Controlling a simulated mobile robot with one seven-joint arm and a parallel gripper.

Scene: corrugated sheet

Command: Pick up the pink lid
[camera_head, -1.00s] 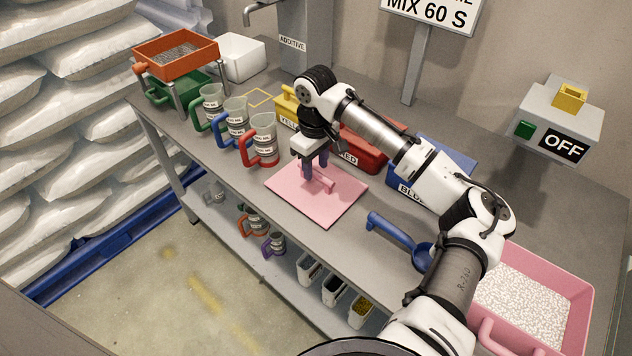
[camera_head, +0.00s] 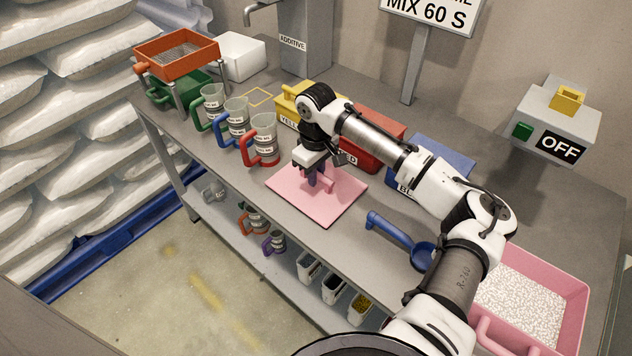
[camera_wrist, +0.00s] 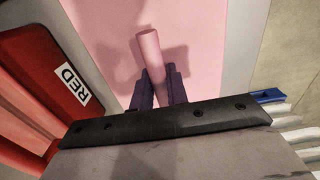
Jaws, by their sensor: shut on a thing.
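The pink lid (camera_head: 336,206) is a flat square plate with a raised bar handle (camera_wrist: 150,50). It lies on the grey bench in the middle of the head view, and it also fills the upper middle of the wrist view (camera_wrist: 207,40). My gripper (camera_head: 317,182) points down over the lid's middle. In the wrist view its two dark fingers (camera_wrist: 158,92) are closed on the handle, one on each side. The lid looks flat on the bench; I see no gap under it. Part of the handle is hidden by the fingers.
A red bin (camera_head: 372,140) and a blue-lidded bin (camera_head: 440,155) stand behind the lid. Measuring jugs (camera_head: 263,140) stand to its left. A blue scoop (camera_head: 390,229) lies to its right. A pink tub of white pellets (camera_head: 525,300) sits at the right end.

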